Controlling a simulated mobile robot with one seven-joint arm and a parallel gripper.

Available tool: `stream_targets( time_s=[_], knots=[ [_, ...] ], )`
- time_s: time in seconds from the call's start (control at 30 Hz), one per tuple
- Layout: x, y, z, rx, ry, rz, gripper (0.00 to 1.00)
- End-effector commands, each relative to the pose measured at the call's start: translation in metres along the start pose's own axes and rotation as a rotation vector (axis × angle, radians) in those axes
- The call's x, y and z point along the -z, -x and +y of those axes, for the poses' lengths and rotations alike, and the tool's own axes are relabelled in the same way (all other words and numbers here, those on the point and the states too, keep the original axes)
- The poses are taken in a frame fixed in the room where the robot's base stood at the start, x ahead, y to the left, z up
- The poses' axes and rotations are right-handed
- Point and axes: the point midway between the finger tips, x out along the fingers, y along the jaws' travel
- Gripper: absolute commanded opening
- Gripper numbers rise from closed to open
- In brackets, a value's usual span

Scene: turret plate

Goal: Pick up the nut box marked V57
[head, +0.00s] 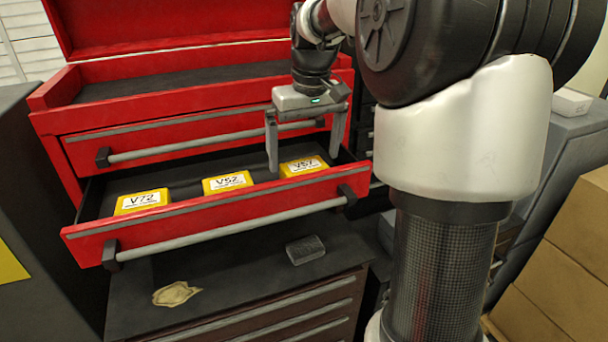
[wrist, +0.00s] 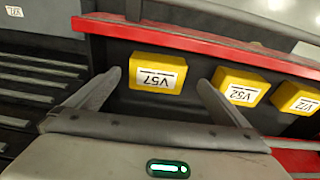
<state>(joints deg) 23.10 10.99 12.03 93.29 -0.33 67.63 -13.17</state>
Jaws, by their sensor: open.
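The yellow nut box marked V57 (head: 303,166) lies in the open red drawer (head: 215,222), at the right of a row of three yellow boxes. In the wrist view the V57 box (wrist: 157,73) appears beyond and between my two fingers. My gripper (head: 305,160) is open and empty, pointing down over the right part of the drawer, with one finger in front of the gap left of the V57 box. The box marked V52 (head: 228,182) sits in the middle and the box marked V72 (head: 142,201) at the left.
The red tool chest (head: 190,85) stands behind with its lid up and a second drawer shut. Below, a dark cabinet top (head: 225,285) holds a crumpled tan cloth (head: 176,294) and a small dark block (head: 305,249). Cardboard boxes (head: 570,250) stand at right.

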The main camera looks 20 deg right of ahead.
Motion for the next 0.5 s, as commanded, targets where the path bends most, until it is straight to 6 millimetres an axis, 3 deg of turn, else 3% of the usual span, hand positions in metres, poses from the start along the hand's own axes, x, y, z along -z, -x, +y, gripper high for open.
stream_targets(
  time_s=[0.33, 0.5],
  knots=[
    [0.006, -0.043, 0.005, 0.0, -0.001, -0.003, 1.0],
    [0.007, -0.053, 0.005, -0.001, -0.001, 0.0, 1.0]
  ],
)
